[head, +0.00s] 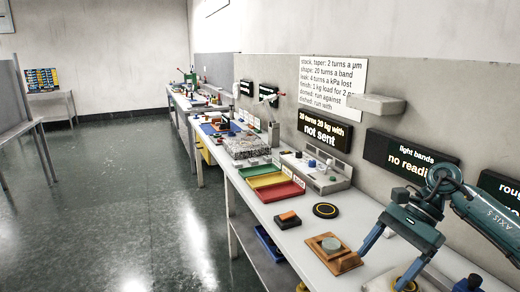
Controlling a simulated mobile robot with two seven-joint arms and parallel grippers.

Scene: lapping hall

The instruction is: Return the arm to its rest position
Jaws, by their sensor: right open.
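My right arm (484,211), teal and marked "AXIS 5", comes in from the right edge above the near end of the bench. Its right gripper (383,270) points down with its two blue fingers spread apart. I see nothing held between them. A small round part with a yellowish top (405,284) shows low behind the fingers; I cannot tell how far it is from them. The wooden board (345,264) with a grey-green disc (331,245) on it lies just left of the gripper. My left gripper is not in view.
The long bench (300,240) runs away along the wall. Green, yellow and red trays (281,191), a black disc with a yellow ring (325,210) and an orange-topped block (288,217) stand on it. Dark signs (405,158) and a grey wall ledge (366,104) are near the arm. Floor at left is clear.

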